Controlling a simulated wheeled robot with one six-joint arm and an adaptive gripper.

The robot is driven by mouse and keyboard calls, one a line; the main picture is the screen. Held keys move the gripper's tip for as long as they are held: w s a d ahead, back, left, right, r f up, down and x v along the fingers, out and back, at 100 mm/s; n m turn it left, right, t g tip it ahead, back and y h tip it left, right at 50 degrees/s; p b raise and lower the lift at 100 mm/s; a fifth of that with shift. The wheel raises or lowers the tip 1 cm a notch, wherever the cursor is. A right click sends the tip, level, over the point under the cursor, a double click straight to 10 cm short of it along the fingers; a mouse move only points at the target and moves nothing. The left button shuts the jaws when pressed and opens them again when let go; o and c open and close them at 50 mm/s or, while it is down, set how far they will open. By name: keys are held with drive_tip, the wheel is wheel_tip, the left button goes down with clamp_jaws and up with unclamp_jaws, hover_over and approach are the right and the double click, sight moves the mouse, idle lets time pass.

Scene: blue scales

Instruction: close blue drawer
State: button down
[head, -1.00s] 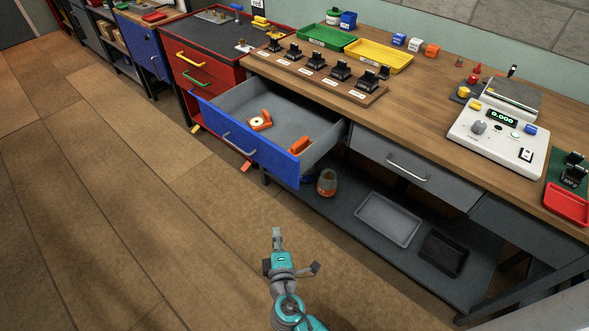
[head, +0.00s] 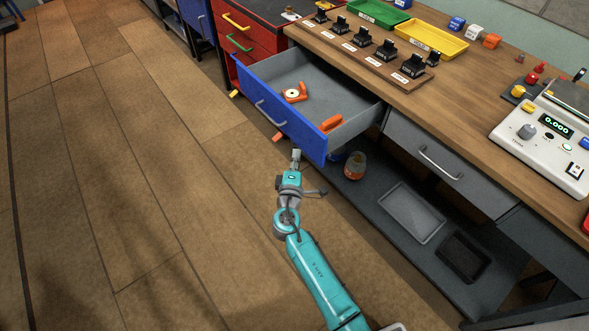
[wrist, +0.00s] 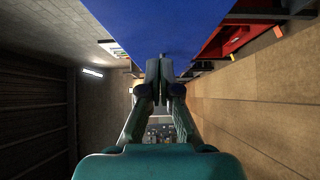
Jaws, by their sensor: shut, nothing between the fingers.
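The blue drawer (head: 282,114) hangs well out of the workbench in the head view, with a blue front and a grey inside. A silver bar handle (head: 270,113) is on its front. An orange part with a pale disc (head: 294,94) and another orange piece (head: 331,123) lie inside it. My gripper (head: 296,156) is shut and empty, close in front of the right end of the drawer front. In the wrist view the blue front (wrist: 160,25) fills the top, just past my shut fingertips (wrist: 160,62). I cannot tell whether they touch it.
A closed grey drawer (head: 437,155) is to the right. The lower shelf holds an orange-and-grey jar (head: 355,165), a grey tray (head: 411,212) and a black tray (head: 464,257). A red cabinet (head: 247,38) stands left. The wooden floor (head: 150,170) at left is clear.

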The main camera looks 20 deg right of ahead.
sight(308, 141)
drive_tip(key=shift+w+d, duration=0.3)
drive_tip(key=shift+d, duration=0.35)
drive_tip(key=shift+w+d, duration=0.25)
drive_tip(key=shift+d, duration=0.45)
drive_tip(key=shift+w+d, duration=0.3)
drive_tip(key=shift+d, duration=0.35)
